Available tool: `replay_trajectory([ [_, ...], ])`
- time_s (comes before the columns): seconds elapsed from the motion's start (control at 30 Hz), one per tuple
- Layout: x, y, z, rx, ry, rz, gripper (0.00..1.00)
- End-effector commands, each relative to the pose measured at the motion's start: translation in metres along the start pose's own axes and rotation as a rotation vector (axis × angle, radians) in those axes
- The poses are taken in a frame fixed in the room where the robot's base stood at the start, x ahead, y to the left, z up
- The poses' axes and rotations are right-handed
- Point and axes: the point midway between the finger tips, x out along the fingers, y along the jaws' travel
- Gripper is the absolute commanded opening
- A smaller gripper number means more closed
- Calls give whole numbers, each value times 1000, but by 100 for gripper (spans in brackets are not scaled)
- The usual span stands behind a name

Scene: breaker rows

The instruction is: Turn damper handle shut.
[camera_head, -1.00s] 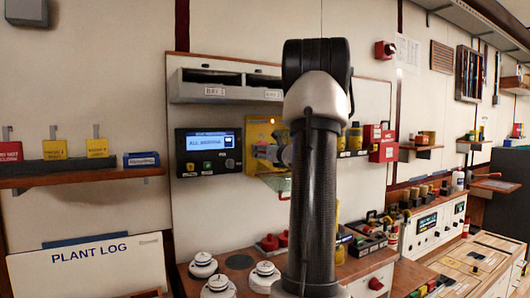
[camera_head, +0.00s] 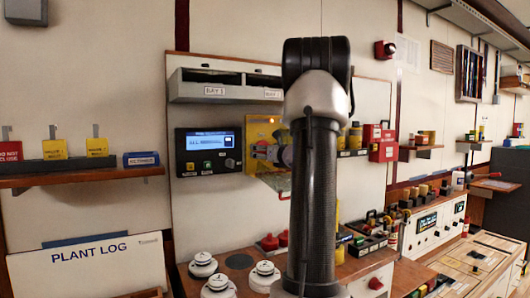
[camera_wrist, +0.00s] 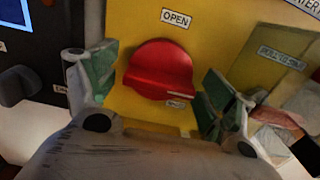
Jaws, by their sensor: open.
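The damper handle (camera_wrist: 160,70) is a red rounded piece on a yellow panel (camera_wrist: 215,35) in the wrist view. An OPEN label (camera_wrist: 176,18) sits above it, and a smaller label (camera_wrist: 178,103), too blurred to read, lies at its lower right. My gripper (camera_wrist: 157,85) is open, with one green-padded finger to the left of the handle and one to its right. I see no clear contact between fingers and handle. In the head view the yellow panel (camera_head: 262,132) is partly hidden by my gripper (camera_head: 268,152) and arm, and the handle cannot be made out.
A dark display unit (camera_head: 208,152) is mounted just left of the panel. A grey shelf box (camera_head: 225,86) hangs above. White knobbed insulators (camera_head: 203,265) and red items (camera_head: 270,242) stand on the counter below. A red box (camera_head: 382,150) is to the right.

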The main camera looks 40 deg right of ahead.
Motion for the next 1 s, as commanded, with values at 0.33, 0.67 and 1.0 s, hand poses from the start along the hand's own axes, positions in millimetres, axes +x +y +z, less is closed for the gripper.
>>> replay_trajectory([
  [0.33, -69, -1, 0, 1, 0, -5, 83],
  [0.67, -114, 0, 0, 1, 0, -1, 83],
  [1.0, -117, 0, -1, 1, 1, 0, 83],
])
